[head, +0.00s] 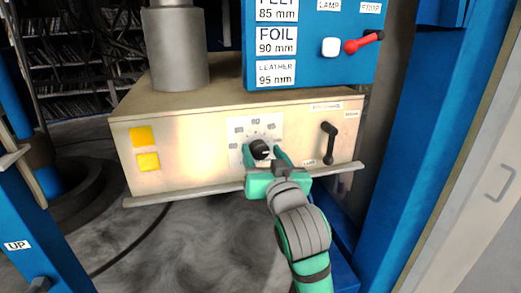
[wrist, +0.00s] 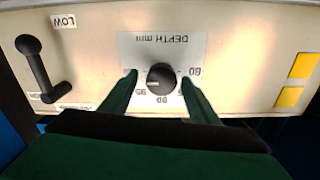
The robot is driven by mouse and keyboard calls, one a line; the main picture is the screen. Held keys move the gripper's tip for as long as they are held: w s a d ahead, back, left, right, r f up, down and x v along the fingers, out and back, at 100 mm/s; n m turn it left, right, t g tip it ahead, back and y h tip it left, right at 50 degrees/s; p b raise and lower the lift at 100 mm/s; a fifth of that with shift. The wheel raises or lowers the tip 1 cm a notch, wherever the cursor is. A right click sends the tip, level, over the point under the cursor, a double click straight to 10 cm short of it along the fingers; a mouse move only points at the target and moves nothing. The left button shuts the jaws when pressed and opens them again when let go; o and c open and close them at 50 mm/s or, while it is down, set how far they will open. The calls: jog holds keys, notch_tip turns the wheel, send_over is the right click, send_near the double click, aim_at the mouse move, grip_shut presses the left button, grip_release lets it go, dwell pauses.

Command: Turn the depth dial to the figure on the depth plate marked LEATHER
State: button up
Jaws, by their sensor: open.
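The depth dial (head: 259,149) is a black round knob on a white scale plate on the beige housing. In the wrist view the dial (wrist: 161,77) sits under upside-down lettering "DEPTH mm". A light mark on the knob points towards lower left there; I cannot tell surely which figure it meets. The blue depth plate (head: 310,66) lists FOIL 90 mm and LEATHER 95 mm, with 85 mm above, its name cut off. My gripper (head: 264,151) is open, one finger on each side of the dial. The fingers also show in the wrist view (wrist: 159,77); contact is unclear.
A black lever (head: 328,143) stands right of the dial, with small labels near it. A red-handled lever (head: 362,42) and a white button (head: 331,47) are on the blue panel. Two yellow squares (head: 145,148) mark the housing's left. A ledge (head: 170,198) runs below.

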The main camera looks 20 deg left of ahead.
jog(key=shift+x, duration=1.1)
jog(key=shift+s+a, duration=0.1)
jog(key=shift+s, duration=0.1)
jog(key=c, duration=1)
jog(key=n, duration=0.3)
jog(key=shift+n, duration=0.4)
jog(key=n, duration=0.4)
jog(key=shift+n, duration=0.4)
